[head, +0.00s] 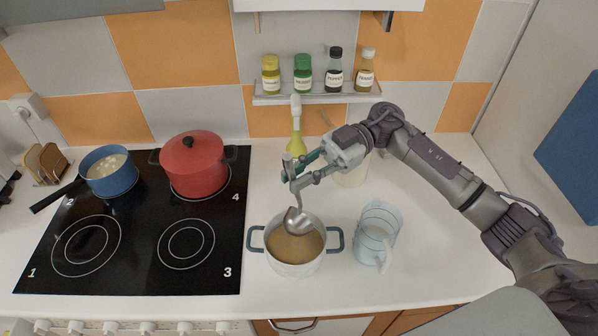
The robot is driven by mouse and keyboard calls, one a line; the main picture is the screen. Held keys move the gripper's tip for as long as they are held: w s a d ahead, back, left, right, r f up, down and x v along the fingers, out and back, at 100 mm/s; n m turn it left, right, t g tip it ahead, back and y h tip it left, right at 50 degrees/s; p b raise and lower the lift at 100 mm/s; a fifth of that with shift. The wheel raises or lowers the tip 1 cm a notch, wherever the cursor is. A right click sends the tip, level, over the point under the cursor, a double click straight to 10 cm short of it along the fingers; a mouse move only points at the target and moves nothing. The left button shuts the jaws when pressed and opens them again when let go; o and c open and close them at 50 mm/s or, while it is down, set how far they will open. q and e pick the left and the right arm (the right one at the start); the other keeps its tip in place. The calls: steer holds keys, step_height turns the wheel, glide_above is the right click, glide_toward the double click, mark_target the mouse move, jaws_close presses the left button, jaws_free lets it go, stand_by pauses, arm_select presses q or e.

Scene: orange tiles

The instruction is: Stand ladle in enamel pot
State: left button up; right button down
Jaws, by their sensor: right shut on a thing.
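The ladle (298,221) is a metal ladle with its bowl pointing down over the pot. The enamel pot (300,268) is white with blue-grey handles and holds a brownish liquid. It stands on the white counter to the right of the hob. My right gripper (292,178) is shut on the ladle's handle above the pot. The ladle's bowl is at the pot's opening, near its back part; I cannot tell whether it touches the liquid. My left gripper is not in view.
A red lidded pot (194,164) and a blue saucepan (108,172) stand on the black hob (140,222).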

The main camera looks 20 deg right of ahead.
steer(key=shift+f+b, duration=2.05)
steer(key=shift+f, duration=1.65)
steer(key=c, duration=1.1)
jaws_free()
steer(key=shift+w+d, duration=0.1)
steer(key=shift+d, duration=0.2)
steer(key=v, duration=1.1)
steer(key=shift+d, duration=0.2)
